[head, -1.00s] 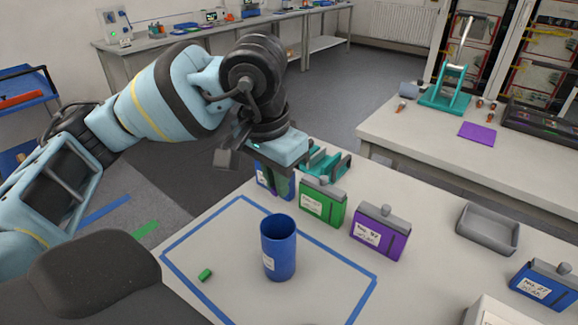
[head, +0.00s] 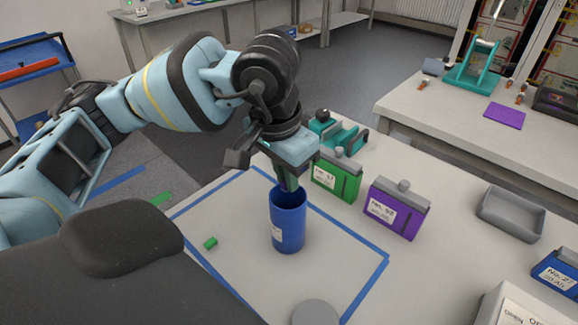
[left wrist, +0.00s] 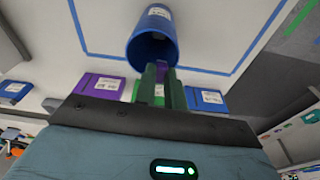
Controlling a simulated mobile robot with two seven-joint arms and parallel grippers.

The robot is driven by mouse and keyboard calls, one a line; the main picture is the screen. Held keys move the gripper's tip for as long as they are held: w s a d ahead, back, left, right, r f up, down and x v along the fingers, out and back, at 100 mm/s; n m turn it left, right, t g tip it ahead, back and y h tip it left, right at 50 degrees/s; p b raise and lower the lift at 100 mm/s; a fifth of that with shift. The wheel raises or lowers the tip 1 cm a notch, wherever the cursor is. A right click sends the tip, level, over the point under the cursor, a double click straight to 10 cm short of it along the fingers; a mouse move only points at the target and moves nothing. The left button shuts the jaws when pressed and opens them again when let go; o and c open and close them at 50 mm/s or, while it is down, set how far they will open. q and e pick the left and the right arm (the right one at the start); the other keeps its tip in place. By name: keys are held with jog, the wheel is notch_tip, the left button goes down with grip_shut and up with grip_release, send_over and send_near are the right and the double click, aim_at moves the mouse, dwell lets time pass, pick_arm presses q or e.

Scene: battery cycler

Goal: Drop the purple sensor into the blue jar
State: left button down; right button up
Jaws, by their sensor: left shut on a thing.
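The blue jar (head: 288,225) stands upright and open on the table, inside a blue tape outline. My left gripper (head: 289,184) points down at the jar's mouth and is shut on the purple sensor. In the left wrist view, a small part of the purple sensor (left wrist: 161,71) shows between the green fingers (left wrist: 160,88), at the opening of the blue jar (left wrist: 151,40). The head view hides the sensor behind the fingers and rim. I cannot tell how far the tips reach inside the jar. My right gripper is not in view.
A small green cylinder (head: 210,243) lies left of the jar. A green box (head: 337,177) and a purple box (head: 398,209) stand to the right and behind. A grey tray (head: 511,213) is farther right. A round grey disc (head: 316,313) is at the front.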

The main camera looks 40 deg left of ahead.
pick_arm(q)
jog(key=c, duration=1.4)
grip_release()
jog(key=shift+r, duration=0.1)
jog(key=shift+s+a+r, duration=0.1)
jog(key=shift+s+r, duration=0.1)
jog(key=shift+r, duration=1.05)
jog(key=shift+s+d+r, duration=0.1)
jog(key=shift+s+r, duration=0.05)
jog(key=shift+r, duration=1.15)
jog(key=shift+s+a+r, duration=0.1)
jog(key=shift+s+r, duration=0.1)
jog(key=shift+r, duration=1.05)
